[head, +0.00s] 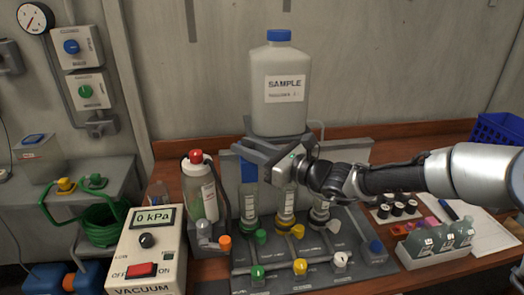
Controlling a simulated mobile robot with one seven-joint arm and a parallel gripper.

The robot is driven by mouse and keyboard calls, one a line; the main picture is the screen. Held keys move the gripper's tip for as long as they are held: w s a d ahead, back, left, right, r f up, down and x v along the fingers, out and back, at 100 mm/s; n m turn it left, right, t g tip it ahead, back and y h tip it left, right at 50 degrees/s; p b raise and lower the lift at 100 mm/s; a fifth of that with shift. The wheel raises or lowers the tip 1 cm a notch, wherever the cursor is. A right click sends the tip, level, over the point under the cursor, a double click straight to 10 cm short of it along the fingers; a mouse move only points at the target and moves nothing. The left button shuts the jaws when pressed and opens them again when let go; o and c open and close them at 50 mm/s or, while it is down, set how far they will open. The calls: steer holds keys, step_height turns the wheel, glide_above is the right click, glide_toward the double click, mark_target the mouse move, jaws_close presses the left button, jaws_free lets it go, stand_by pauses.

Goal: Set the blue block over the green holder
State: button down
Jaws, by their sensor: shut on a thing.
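My gripper (254,149) is shut on the blue block (248,171), which hangs upright beneath the fingers. The green holder (249,213), a clear cylinder with a green ring near its base, stands at the left of a row on the grey rig. In the head view the block lines up just above this cylinder's top. I cannot tell whether they touch. The fingers partly hide the block's upper part.
A yellow-ringed cylinder (285,207) and a white-ringed one (320,214) stand close on the right. A large sample jug (281,90) rises behind my gripper. A red-capped bottle (199,188) and the vacuum box (148,243) stand left.

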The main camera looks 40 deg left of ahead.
steer(key=shift+s+a, duration=0.2)
steer(key=shift+s, duration=0.25)
steer(key=c, duration=1.5)
jaws_free()
steer(key=shift+a, duration=0.1)
steer(key=shift+o, duration=0.2)
steer(key=shift+d, duration=0.25)
steer(key=w+d, duration=0.2)
steer(key=d, duration=1.5)
